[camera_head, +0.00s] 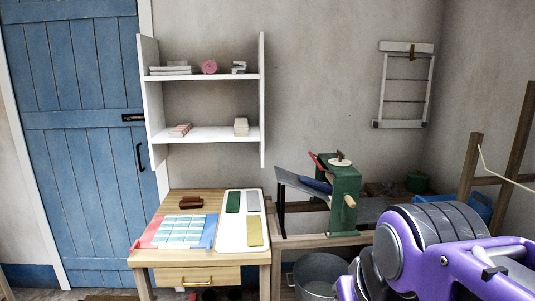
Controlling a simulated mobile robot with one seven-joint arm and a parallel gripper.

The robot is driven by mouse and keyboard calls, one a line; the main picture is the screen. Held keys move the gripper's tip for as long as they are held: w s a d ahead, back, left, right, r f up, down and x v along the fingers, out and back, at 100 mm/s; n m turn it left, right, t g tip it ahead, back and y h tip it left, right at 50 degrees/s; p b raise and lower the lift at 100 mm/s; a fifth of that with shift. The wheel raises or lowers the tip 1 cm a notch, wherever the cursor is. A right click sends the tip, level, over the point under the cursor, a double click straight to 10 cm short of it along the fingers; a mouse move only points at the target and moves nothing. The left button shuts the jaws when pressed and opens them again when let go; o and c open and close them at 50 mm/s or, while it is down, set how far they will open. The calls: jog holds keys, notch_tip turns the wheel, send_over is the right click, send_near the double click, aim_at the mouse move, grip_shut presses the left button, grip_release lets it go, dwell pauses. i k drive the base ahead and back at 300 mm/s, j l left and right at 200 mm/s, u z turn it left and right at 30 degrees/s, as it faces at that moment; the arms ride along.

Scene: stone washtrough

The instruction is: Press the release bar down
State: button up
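A green upright machine (345,205) stands on a wooden bench right of the small table. A red bar or lever (316,160) sticks up and left from its top. A blue roller-like part (314,184) and a dark slanted board (292,180) sit at its left side. I cannot tell for certain which part is the release bar; the red one is tilted, with its free end up. A round wooden knob (350,201) is on the machine's front. My purple arm fills the lower right, apart from the machine in the picture. My gripper is not visible.
A wooden table (200,258) with coloured tiles and trays stands at left. White shelves (205,134) hang above it, beside a blue door (85,120). A metal bucket (318,272) is below the bench. A wooden frame (470,165) with a cord stands at right.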

aim_at(315, 160)
jog(key=i+l, duration=0.25)
jog(key=i, duration=0.25)
jog(key=i+l, duration=0.25)
jog(key=i, duration=0.25)
